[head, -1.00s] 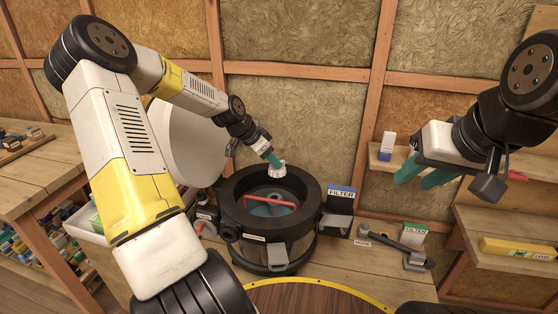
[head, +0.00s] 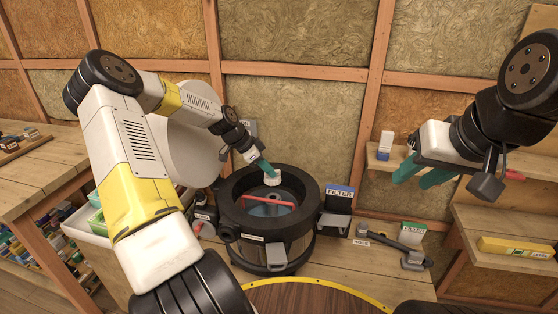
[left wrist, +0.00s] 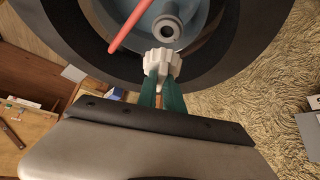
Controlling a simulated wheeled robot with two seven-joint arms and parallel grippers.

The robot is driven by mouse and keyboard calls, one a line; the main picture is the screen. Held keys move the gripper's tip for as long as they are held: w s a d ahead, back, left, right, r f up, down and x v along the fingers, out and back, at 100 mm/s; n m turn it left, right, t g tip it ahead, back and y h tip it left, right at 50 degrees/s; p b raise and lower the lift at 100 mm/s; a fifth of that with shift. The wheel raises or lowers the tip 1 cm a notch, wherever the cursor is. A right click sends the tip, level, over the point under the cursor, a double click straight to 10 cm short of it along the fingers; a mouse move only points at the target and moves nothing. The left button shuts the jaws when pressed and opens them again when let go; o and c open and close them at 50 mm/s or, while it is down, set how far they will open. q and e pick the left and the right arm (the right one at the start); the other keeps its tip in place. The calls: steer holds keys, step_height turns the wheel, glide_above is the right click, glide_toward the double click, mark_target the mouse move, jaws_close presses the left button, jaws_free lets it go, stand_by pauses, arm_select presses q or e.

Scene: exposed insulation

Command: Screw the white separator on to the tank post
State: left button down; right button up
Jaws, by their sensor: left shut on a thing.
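The white ribbed separator (head: 272,178) is held by my left gripper (head: 268,170) over the back part of the open black tank (head: 228,205). In the left wrist view, the teal fingers (left wrist: 163,92) are shut on the separator (left wrist: 160,64). The grey hollow tank post (left wrist: 167,28) stands inside the tank, apart from the separator in that view. A red bar (head: 268,203) crosses the tank opening; it also shows in the left wrist view (left wrist: 130,27). My right gripper (head: 415,178) hangs in the air at the right, its teal fingers apart and empty.
A blue FILTER box (head: 340,194) and a green FILTER box (head: 412,232) stand right of the tank. A grey-black hose tool (head: 395,245) lies on the bench. A round white lid (head: 190,150) stands behind my left arm. A yellow level (head: 518,247) lies on the right shelf.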

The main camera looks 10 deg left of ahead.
mark_target(269, 180)
arm_select(q)
steer(key=shift+f, duration=2.45)
steer(key=shift+f, duration=1.2)
steer(key=c, duration=1.4)
jaws_free()
steer(key=v, duration=0.7)
steer(key=shift+a+r, duration=0.15)
steer(key=shift+r, duration=0.2)
steer(key=shift+s, duration=0.15)
